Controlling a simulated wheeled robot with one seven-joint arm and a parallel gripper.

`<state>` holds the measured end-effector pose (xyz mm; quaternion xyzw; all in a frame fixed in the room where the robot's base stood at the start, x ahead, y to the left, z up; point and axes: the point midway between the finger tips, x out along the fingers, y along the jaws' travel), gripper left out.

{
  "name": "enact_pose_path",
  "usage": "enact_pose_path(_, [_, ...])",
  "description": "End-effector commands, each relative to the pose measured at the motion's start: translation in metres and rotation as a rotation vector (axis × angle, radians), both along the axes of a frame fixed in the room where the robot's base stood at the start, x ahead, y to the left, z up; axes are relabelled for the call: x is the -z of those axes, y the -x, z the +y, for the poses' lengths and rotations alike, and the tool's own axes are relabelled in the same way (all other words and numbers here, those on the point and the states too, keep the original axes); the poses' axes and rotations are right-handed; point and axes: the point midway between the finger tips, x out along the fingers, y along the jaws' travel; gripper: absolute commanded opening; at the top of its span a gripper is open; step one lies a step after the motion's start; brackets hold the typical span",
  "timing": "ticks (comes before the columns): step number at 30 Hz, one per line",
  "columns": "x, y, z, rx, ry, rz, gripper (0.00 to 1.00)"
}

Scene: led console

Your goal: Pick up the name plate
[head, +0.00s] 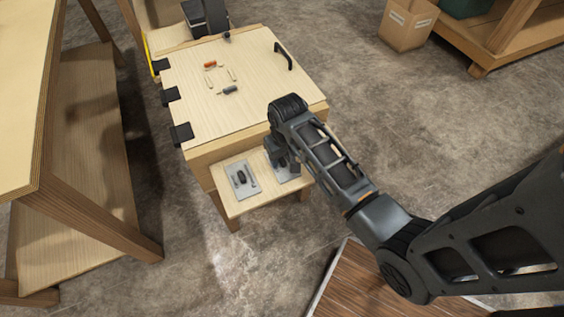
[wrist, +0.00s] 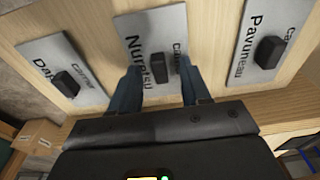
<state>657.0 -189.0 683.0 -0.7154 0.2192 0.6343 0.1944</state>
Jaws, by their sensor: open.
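Three grey name plates with dark lettering and black block handles lie on a pale wooden ledge. In the wrist view, the middle plate (wrist: 150,28) reads "Nuretsu". The left plate (wrist: 50,48), reading "Da…", is partly covered by its handle, and the right plate (wrist: 255,25) reads "Pavuneau". My gripper (wrist: 160,82) is open, its two fingers on either side of the middle plate's handle (wrist: 158,68), with gaps showing. In the head view, one plate (head: 237,190) shows clearly. Another plate (head: 287,178) is partly hidden behind my gripper (head: 284,164).
The ledge (head: 238,208) juts from a wooden console (head: 185,85) with black hinges, a black handle (head: 284,56) and small parts on its lid. A wooden shelf unit (head: 75,130) stands at left. A cardboard box (head: 408,24) is at the back right. Open floor lies between.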

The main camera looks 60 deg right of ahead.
Motion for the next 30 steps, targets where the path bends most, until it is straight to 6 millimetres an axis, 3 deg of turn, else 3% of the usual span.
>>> enact_pose_path(8, [0.0025,-0.0003,-0.0001,-0.001,0.001,-0.001,0.46])
enact_pose_path(22, [0.0024,-0.0003,0.0001,-0.001,0.001,-0.001,0.01])
enact_pose_path(30, [0.0023,-0.0003,0.0,-0.001,0.001,-0.001,0.0])
